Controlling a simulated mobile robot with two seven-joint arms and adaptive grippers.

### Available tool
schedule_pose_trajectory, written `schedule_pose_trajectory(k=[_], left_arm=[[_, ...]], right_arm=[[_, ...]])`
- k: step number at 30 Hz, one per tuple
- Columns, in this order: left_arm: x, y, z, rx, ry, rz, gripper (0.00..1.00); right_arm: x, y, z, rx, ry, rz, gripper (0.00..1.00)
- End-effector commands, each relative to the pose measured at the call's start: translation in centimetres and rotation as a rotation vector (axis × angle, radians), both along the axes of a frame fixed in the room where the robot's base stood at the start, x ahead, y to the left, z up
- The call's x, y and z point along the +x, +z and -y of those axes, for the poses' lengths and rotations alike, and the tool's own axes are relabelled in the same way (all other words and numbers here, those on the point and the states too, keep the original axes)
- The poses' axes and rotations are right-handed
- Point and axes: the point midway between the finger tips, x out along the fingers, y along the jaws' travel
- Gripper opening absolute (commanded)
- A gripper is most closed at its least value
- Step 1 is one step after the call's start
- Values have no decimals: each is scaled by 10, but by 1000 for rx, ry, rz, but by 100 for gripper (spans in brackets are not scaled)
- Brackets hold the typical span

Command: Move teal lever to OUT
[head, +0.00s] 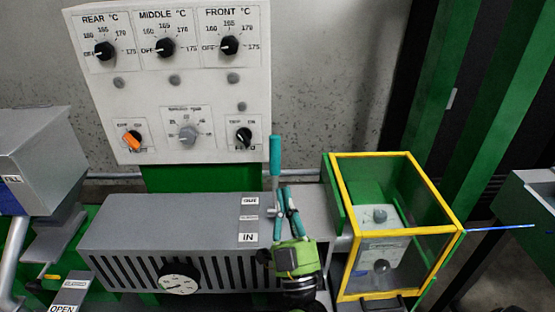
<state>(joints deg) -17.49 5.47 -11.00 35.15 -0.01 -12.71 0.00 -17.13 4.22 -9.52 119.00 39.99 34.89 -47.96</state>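The teal lever (275,155) stands upright at the right end of the grey slotted housing, beside the label strip. The OUT label (249,201) is at the top of that strip and the IN label (248,238) at its bottom. My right gripper (284,191), with a green body and teal fingers, reaches up from below. Its fingertips are close to the lower part of the lever, in front of the housing. I cannot tell whether they touch it or how far apart they are. The lever's base is partly hidden by the fingers. My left gripper is not in view.
A yellow-framed guard box (452,231) stands just right of my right gripper, with a blue cable (500,228) leaving its right side. A white control panel (180,92) with knobs rises behind. The grey housing (160,222) with a dial fills the space to the left.

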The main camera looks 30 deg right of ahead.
Motion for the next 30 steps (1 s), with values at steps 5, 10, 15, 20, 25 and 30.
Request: schedule_pose_trajectory(k=[5, 10, 15, 20, 25, 30], left_arm=[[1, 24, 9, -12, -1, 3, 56], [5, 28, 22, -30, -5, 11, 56], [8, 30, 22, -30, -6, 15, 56], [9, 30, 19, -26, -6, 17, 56], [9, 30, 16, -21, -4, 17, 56], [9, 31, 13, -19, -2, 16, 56]], right_arm=[[31, 30, 9, -3, 0, 2, 0], [56, 25, 15, -5, 1, -2, 0], [69, 21, 18, -1, 2, -2, 0], [72, 20, 19, -1, 2, -1, 0], [72, 20, 19, -1, 2, -1, 0], [80, 21, 23, -2, 0, -1, 0]])
